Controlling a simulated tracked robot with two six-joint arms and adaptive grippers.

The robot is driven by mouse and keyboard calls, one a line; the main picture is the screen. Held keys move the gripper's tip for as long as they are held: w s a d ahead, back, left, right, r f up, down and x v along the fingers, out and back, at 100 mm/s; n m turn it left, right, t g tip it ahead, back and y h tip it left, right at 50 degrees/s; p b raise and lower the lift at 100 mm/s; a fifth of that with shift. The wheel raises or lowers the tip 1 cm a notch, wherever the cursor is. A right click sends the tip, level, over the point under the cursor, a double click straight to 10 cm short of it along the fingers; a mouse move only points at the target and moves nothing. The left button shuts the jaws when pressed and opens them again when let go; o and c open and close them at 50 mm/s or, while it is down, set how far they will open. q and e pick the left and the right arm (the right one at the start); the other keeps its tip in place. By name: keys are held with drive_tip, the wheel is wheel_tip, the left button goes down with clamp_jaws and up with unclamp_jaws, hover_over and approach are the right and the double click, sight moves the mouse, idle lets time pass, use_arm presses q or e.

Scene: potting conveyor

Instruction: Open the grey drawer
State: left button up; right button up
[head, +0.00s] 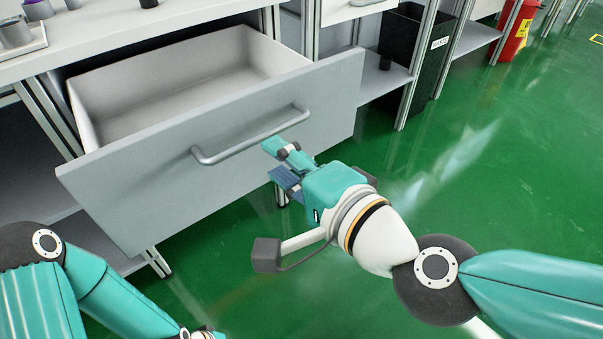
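The grey drawer (215,153) stands pulled out from under the worktop, and its pale inside (185,88) shows empty. A grey bar handle (250,143) runs across its front. My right gripper (277,163) is just in front of the drawer front, at the right part of the handle and slightly below it. Its teal fingers are apart, with a gap between them, and I see nothing held. The handle looks clear of the fingers. Only part of my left arm shows at the bottom left; its gripper lies beyond the picture's lower edge.
The worktop (130,38) above the drawer bears a tray (30,44) with metal pots at the top left. A dark waste bin (412,55) and a red container (515,30) stand at the back right. The green floor (480,170) at right is free.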

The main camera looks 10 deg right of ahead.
drive_tip(key=shift+v, duration=2.05)
drive_tip(key=shift+f, duration=0.1)
